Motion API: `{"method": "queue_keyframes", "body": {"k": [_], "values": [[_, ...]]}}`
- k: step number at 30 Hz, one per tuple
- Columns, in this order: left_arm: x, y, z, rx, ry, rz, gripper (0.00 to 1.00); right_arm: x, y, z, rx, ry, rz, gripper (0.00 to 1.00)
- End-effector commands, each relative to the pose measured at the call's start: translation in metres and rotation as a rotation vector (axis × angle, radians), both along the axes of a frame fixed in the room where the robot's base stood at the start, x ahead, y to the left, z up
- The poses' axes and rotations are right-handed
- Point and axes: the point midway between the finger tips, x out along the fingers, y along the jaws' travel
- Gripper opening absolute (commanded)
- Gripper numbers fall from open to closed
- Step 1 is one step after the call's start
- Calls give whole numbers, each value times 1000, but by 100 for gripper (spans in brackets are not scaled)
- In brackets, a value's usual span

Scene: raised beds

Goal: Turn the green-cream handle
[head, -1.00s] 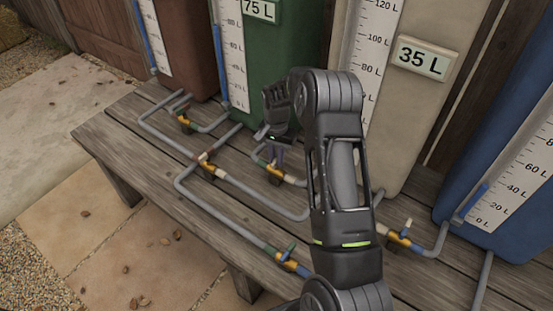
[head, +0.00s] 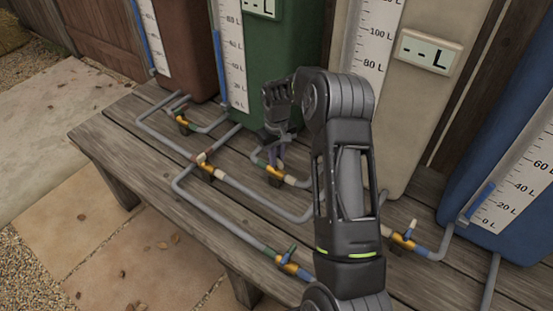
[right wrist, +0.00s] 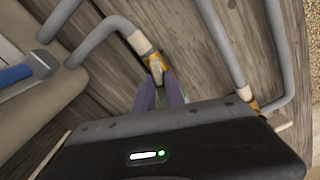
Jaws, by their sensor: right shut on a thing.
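The green-cream valve (head: 275,171) is yellow, on a grey pipe between the green tank (head: 275,60) and the cream tank (head: 408,100). Its pipe has a green band on one side and a cream band on the other. My right gripper (head: 276,153) comes down over it from above and is shut on its handle. The wrist view shows the two purple-grey fingers with a bit of the green handle (right wrist: 160,98) between them, beside the yellow valve body (right wrist: 155,63). Most of the handle is hidden by the fingers. My left gripper is not in view.
Other valves sit nearby on the wooden bench: one to the left (head: 209,170), one at the front (head: 288,264), one at the right (head: 403,239). Grey pipes link them. A brown tank (head: 188,50) and a blue tank (head: 520,160) stand at the sides.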

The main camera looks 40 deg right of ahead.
Motion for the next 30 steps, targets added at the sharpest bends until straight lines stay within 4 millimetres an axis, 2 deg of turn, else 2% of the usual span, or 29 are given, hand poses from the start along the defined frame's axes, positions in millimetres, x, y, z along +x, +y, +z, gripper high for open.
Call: {"method": "queue_keyframes", "body": {"k": [12,30], "values": [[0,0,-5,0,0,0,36,0,0,0,-1,-1,281,0],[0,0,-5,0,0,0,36,0,0,1,-1,-1,337,0]]}}
